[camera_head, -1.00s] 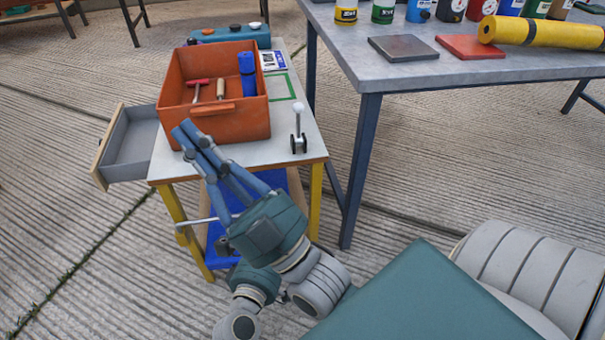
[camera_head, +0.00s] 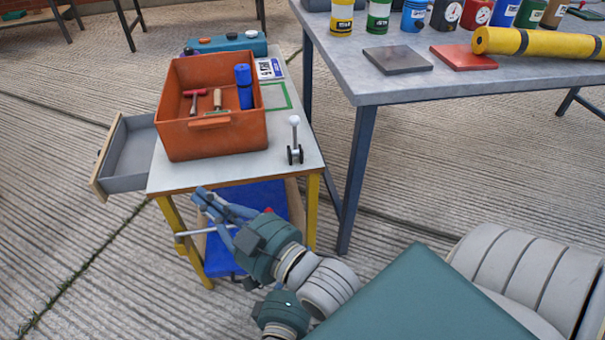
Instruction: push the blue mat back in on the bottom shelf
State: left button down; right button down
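The blue mat (camera_head: 262,194) lies on the bottom shelf (camera_head: 297,212) of a small cart with yellow legs. Its near part also shows below my arm, by the cart's front left leg, and my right gripper and wrist hide its middle. My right gripper (camera_head: 205,203) points to the upper left, just below the cart top's front edge and over the mat's left part. Its fingers are together with nothing seen between them. Whether it touches the mat cannot be told.
An orange bin (camera_head: 212,110) with tools stands on the cart top (camera_head: 280,156). A drawer (camera_head: 125,152) sticks out left, and a white bar (camera_head: 192,234) crosses near the front left leg. A grey table (camera_head: 400,88) with cans and a yellow roll (camera_head: 540,44) stands right.

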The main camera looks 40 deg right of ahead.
aim_at(218, 262)
jog(key=k+j, duration=0.2)
jog(key=j, duration=0.2)
jog(key=k+j, duration=0.2)
jog(key=j, duration=0.2)
jog(key=k+j, duration=0.2)
jog(key=j, duration=0.2)
